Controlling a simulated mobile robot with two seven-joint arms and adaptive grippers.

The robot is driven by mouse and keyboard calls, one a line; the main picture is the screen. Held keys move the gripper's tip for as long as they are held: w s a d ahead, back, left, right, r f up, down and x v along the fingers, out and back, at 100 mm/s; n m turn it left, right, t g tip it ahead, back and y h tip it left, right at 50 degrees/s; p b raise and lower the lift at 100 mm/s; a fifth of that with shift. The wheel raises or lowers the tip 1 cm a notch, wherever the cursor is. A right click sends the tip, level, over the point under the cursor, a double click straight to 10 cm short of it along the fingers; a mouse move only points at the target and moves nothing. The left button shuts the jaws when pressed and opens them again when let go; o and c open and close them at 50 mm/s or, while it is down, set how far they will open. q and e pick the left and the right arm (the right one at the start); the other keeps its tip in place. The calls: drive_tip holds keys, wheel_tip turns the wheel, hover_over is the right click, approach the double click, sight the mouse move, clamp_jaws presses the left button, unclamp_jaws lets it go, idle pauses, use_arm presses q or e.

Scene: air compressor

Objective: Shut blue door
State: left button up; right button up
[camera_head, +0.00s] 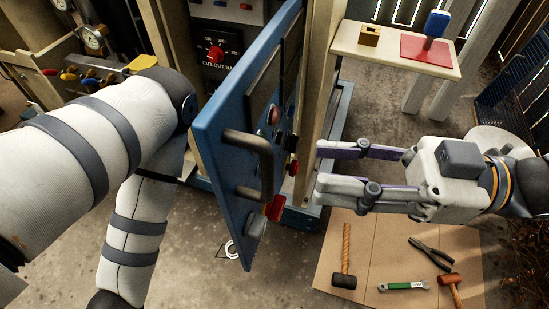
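My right gripper (322,166) is to the right of the door. Its two fingers are spread apart, point left and hold nothing. Their tips look a little short of the door's right side; I cannot tell whether they touch it. My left arm fills the left of the view, left of the door. Its gripper is out of view.
Behind the door is a cabinet with a red cut-out knob (215,52). A small table (353,45) at the back right holds a red plate with a blue-handled object. A cardboard sheet (386,235) with hammers, pliers and a wrench lies on the floor below my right gripper.

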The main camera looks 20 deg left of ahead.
sight(267, 163)
drive_tip(key=a, duration=0.2)
drive_tip(key=s+a, duration=0.1)
drive_tip(key=a, duration=0.5)
drive_tip(key=shift+s, duration=0.3)
drive_tip(key=shift+d, duration=0.1)
clamp_jaws()
